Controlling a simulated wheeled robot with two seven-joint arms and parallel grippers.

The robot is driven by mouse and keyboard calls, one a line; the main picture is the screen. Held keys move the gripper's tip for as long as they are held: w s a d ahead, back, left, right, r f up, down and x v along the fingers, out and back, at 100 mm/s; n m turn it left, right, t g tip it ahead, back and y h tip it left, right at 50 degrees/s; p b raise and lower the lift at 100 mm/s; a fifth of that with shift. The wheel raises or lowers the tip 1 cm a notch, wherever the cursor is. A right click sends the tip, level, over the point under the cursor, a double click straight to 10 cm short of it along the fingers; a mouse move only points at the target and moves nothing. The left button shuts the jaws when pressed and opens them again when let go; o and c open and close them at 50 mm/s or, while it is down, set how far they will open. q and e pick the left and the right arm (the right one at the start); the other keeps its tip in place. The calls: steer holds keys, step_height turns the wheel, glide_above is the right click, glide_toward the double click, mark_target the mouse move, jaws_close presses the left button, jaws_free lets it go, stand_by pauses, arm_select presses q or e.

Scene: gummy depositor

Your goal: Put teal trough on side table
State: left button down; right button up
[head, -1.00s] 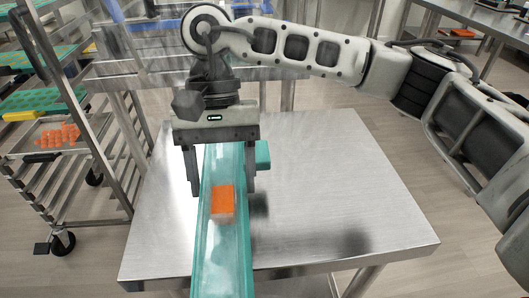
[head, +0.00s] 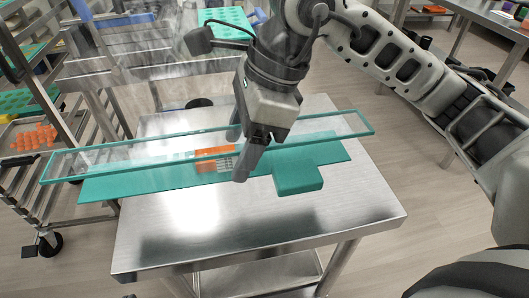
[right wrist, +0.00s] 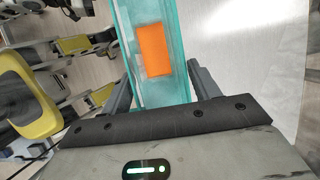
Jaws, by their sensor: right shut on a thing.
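The long teal trough (head: 130,184) with clear walls lies crosswise in the head view, over the steel side table (head: 345,215). Its left end reaches past the table's left edge. An orange patch (head: 208,163) shows at its middle, and a teal block (head: 298,179) sticks out on its near side. My right gripper (head: 243,160) is shut on the trough near its middle, from above. In the right wrist view the trough (right wrist: 125,40) runs between the two fingers. I cannot tell whether the trough touches the tabletop. My left gripper is out of view.
A steel rack (head: 85,125) with trays stands at the left, close to the trough's left end. One tray holds orange pieces (head: 35,138). A green perforated tray (head: 225,20) is at the back. The table's front part is bare.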

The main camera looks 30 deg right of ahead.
steer(key=w+d+f, duration=0.3)
steer(key=d+f, duration=0.2)
steer(key=w+d+f, duration=0.2)
steer(key=shift+w+d+f, duration=0.25)
steer(key=shift+w+f, duration=0.05)
steer(key=shift+w+d+f+b, duration=0.15)
steer(key=shift+f+b, duration=0.15)
steer(key=shift+f, duration=1.45)
steer(key=shift+f, duration=0.15)
steer(key=o, duration=1.4)
